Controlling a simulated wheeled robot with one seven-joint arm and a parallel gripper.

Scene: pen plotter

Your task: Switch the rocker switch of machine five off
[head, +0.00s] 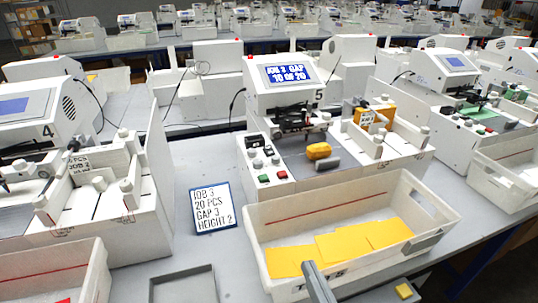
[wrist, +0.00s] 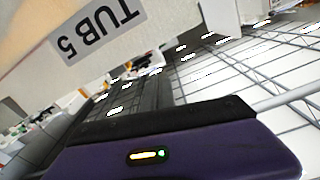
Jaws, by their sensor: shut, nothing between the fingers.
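Machine five (head: 288,92) stands at the middle of the head view, with a "5" on its housing and a lit screen reading "JOB 3 GAP 10 OF 20". Its front left panel carries a black part (head: 255,141) that may be the rocker switch, with knobs below it and red and green buttons. The switch position is too small to tell. My gripper (wrist: 152,95) shows in the wrist view, shut and empty, with its purple body at the bottom. It is near the tub five label (wrist: 98,30), apart from the panel; the switch does not show there.
A white tub (head: 350,192) with yellow cards stands in front of machine five. A job card (head: 212,207) stands left of it, near a grey tray (head: 183,287). Machine four (head: 45,115) is at the left. Bare table shows between the machines.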

